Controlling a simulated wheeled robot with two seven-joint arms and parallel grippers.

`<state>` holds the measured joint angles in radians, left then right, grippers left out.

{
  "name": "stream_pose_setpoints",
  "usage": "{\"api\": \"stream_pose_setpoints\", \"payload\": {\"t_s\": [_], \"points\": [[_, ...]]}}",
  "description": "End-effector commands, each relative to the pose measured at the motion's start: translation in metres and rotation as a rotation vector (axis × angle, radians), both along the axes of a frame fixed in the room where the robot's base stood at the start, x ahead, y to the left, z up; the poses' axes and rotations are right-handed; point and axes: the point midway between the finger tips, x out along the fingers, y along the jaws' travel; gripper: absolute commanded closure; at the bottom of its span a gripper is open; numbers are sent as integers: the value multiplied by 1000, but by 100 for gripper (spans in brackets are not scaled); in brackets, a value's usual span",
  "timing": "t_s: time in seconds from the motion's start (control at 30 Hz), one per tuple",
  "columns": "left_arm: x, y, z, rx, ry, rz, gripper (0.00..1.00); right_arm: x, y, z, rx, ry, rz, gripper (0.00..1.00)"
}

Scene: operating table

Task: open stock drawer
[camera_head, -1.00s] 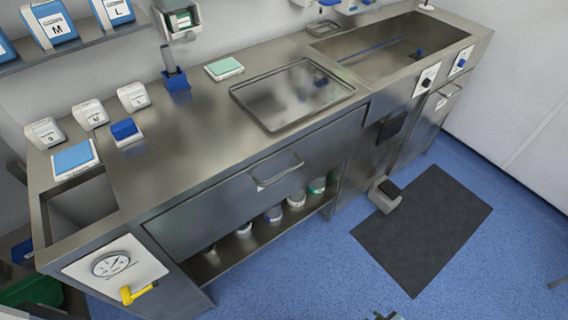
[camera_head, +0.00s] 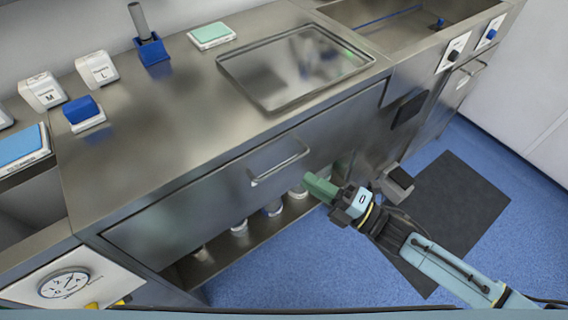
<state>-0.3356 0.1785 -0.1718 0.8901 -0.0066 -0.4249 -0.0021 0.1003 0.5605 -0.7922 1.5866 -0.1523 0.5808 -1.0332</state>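The stock drawer (camera_head: 195,212) is the wide steel front under the counter, and it looks closed, flush with the cabinet. Its bar handle (camera_head: 281,163) sticks out near the right part of the front. My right gripper (camera_head: 312,180), with green fingers, comes in from the lower right. In the picture it lies just right of and below the handle, apart from it. The fingers look like one green block from here, so their opening is hidden. My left gripper is not in view.
Several jars stand on the open shelf (camera_head: 215,248) below the drawer. A steel tray (camera_head: 240,85) lies on the counter, with a sink (camera_head: 345,12) to its right. A pedal (camera_head: 397,180) stands by the dark floor mat (camera_head: 465,205). A gauge panel (camera_head: 95,275) is at lower left.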

Motion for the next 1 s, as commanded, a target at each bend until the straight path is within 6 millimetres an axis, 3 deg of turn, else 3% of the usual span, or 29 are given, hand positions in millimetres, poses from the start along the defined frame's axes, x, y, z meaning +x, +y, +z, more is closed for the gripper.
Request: {"api": "stream_pose_setpoints", "payload": {"t_s": [0.2, 0.4, 0.8, 0.97, 1.0], "points": [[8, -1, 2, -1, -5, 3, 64, 24, 39, 8, 3, -1, -1, 80], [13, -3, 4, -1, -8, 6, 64, 37, 59, 12, -1, 1, -2, 80], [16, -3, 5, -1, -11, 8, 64, 40, 66, 13, -1, 2, -2, 80], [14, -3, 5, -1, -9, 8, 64, 40, 66, 13, 0, 3, -2, 100], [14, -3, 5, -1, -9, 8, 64, 40, 66, 13, 0, 3, -2, 100]]}}
